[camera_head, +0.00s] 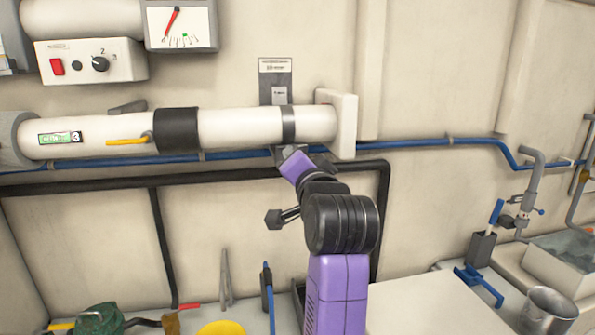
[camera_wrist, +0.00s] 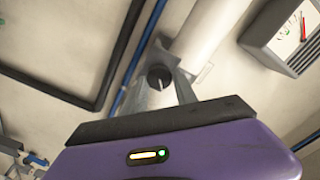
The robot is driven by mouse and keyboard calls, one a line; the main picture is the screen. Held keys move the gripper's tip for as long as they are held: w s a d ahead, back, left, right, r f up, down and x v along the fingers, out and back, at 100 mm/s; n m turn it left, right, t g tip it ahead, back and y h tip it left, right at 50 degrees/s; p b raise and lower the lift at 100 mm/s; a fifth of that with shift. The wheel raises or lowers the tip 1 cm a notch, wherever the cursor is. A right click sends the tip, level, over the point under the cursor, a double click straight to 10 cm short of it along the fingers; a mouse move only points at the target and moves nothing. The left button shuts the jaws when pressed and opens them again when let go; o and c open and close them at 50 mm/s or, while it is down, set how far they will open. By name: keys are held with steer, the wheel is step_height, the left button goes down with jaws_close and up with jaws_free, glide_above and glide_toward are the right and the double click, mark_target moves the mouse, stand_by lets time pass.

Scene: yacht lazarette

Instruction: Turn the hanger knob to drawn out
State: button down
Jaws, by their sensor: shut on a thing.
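The hanger knob (camera_wrist: 159,76) is a small dark round knob with a pale pointer line. In the wrist view it sits under the metal hanger at the white pipe. My gripper (camera_wrist: 162,92) is shut on it, with grey fingers around it. In the head view my gripper (camera_head: 286,156) reaches up from below to the underside of the pipe, under the hanger's metal band (camera_head: 288,124). The knob is hidden there behind my gripper. The lettering around the knob is too small to read.
The white pipe (camera_head: 235,124) with a black sleeve (camera_head: 177,129) and yellow lever (camera_head: 126,141) runs along the wall. A blue pipe (camera_head: 430,143) and a black pipe (camera_head: 90,183) pass close to my gripper. A gauge (camera_head: 182,25) and switch box (camera_head: 92,62) hang upper left.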

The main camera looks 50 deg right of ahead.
steer(key=m+b, duration=0.4)
steer(key=m, duration=0.4)
steer(key=m+b, duration=0.4)
steer(key=m, duration=0.5)
steer(key=f+m+b, duration=0.1)
steer(key=m+b, duration=0.3)
steer(key=m, duration=0.5)
steer(key=shift+a, duration=0.15)
stand_by(0.4)
steer(key=c, duration=1)
jaws_free()
steer(key=shift+w, duration=0.1)
steer(key=shift+r, duration=0.15)
steer(key=b+v, duration=0.1)
steer(key=v, duration=0.7)
